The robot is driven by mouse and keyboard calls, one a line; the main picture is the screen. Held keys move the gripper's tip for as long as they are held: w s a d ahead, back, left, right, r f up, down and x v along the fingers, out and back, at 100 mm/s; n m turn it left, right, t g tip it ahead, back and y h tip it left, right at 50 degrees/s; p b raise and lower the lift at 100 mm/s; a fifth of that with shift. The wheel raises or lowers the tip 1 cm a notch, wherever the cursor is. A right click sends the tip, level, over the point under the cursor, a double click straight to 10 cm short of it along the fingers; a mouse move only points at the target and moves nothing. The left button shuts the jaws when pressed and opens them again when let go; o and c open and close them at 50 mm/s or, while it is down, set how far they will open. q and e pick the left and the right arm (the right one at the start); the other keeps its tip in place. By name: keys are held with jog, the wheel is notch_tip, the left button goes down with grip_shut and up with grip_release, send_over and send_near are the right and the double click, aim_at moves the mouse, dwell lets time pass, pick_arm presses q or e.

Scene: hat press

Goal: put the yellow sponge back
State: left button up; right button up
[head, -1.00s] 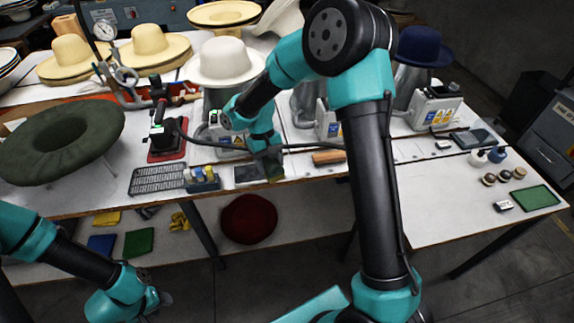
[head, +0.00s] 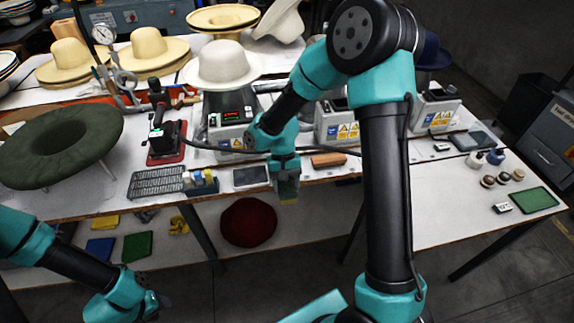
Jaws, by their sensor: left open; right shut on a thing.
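Whether the sponge clears the table edge is hard to tell. My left gripper (head: 153,303) is open and empty at the lower left, in front of the table and away from the sponge.
A brown block (head: 328,160) lies just right of my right gripper. A small rack with bottles (head: 203,181) and a grey grid mat (head: 157,182) lie to the left. A lower shelf holds a red hat (head: 248,222) and blue (head: 100,247) and green (head: 138,245) pads.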

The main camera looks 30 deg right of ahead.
jog(key=w+d, duration=0.2)
jog(key=w, duration=0.2)
jog(key=w+d+f, duration=0.1)
jog(key=w+d, duration=0.1)
jog(key=w, duration=0.2)
jog(key=w+d, duration=0.2)
jog(key=w, duration=0.2)
jog(key=shift+d+f, duration=0.15)
jog(key=shift+d, duration=0.15)
jog(key=shift+f, duration=0.1)
jog(key=shift+f, duration=1.65)
jog(key=shift+f, duration=0.1)
jog(key=o, duration=0.4)
jog(key=shift+f, duration=0.1)
jog(key=o, duration=0.4)
jog(key=shift+r, duration=0.2)
